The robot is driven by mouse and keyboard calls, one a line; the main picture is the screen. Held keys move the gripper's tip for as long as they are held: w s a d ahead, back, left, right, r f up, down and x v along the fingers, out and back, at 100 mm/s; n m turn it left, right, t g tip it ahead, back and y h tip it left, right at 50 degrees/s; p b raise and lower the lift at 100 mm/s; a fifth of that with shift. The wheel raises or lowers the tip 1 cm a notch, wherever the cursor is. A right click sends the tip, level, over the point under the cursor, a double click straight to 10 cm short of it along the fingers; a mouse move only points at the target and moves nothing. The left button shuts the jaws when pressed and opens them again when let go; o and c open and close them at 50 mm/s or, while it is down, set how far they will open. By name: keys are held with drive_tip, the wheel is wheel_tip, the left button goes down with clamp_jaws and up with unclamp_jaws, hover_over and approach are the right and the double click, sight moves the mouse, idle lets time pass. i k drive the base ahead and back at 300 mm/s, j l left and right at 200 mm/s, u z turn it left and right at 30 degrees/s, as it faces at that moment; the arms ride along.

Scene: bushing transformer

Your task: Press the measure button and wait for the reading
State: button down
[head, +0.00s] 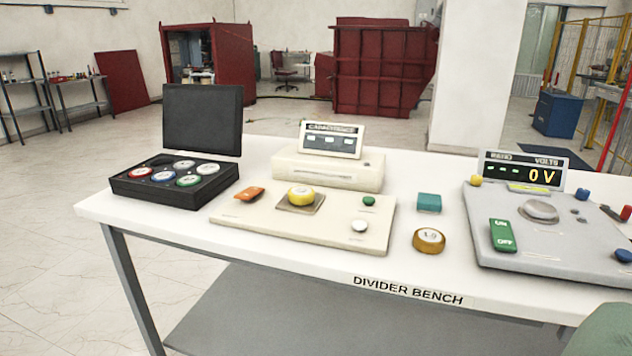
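A cream capacitance meter (327,170) stands at the back of the bench, and its display (331,140) shows several dashes and no number. In front of it lies a cream panel (290,235). On the panel are a small green button (368,201) and a white round button (360,226); their labels are too small to read, so I cannot tell which is the measure button. A yellow round piece (300,195) sits on a brown square pad (314,209). An orange block (249,193) lies at the panel's left. My gripper is not in view, and nothing touches the buttons.
An open black case (165,197) with several coloured discs stands at left. A teal block (429,203) and a gold disc (429,240) lie right of the panel. A grey unit (540,240) has a green ON/OFF switch (504,236) and a display (523,171) reading 0 V.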

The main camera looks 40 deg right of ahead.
sight(369, 200)
drive_tip(key=z, duration=1.45)
